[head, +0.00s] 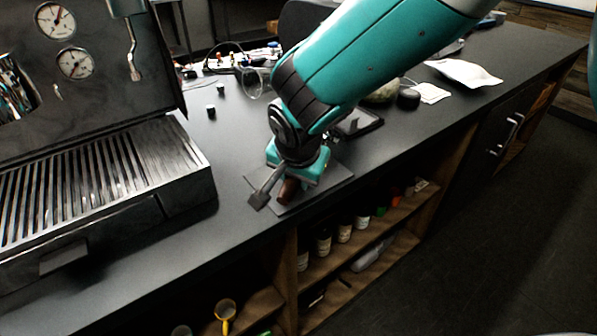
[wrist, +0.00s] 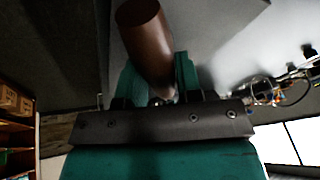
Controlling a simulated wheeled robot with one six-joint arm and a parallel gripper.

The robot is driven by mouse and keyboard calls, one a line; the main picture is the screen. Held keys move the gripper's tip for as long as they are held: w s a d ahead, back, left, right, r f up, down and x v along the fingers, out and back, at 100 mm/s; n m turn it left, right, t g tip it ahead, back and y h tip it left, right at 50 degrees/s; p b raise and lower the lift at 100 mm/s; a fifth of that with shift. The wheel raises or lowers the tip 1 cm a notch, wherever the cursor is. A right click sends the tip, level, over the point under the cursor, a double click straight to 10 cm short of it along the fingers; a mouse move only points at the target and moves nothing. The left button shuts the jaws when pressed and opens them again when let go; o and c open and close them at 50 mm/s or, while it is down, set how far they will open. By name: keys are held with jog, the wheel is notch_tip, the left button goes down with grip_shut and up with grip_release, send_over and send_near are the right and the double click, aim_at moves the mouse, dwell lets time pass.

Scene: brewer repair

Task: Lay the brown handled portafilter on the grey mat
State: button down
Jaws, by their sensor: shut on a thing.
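The grey mat (head: 333,180) lies on the dark counter near its front edge, partly covered by my arm. My gripper (head: 287,182) is low over the mat, shut on the brown handled portafilter. Its brown handle (head: 288,191) shows below the jaws in the head view, over the mat's front part. In the wrist view, the brown handle (wrist: 147,40) stands out between the two teal fingers of my gripper (wrist: 160,80). The portafilter's head is not clearly seen. I cannot tell whether the portafilter touches the mat.
The espresso machine (head: 100,180) with its slatted drip tray stands left on the counter. Small black cubes (head: 211,110) and a clear glass (head: 252,82) are behind. A white cloth (head: 463,72) lies back right. Open shelves with bottles (head: 323,243) are below the counter edge.

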jog(key=shift+f, duration=0.1)
jog(key=c, duration=0.7)
grip_release()
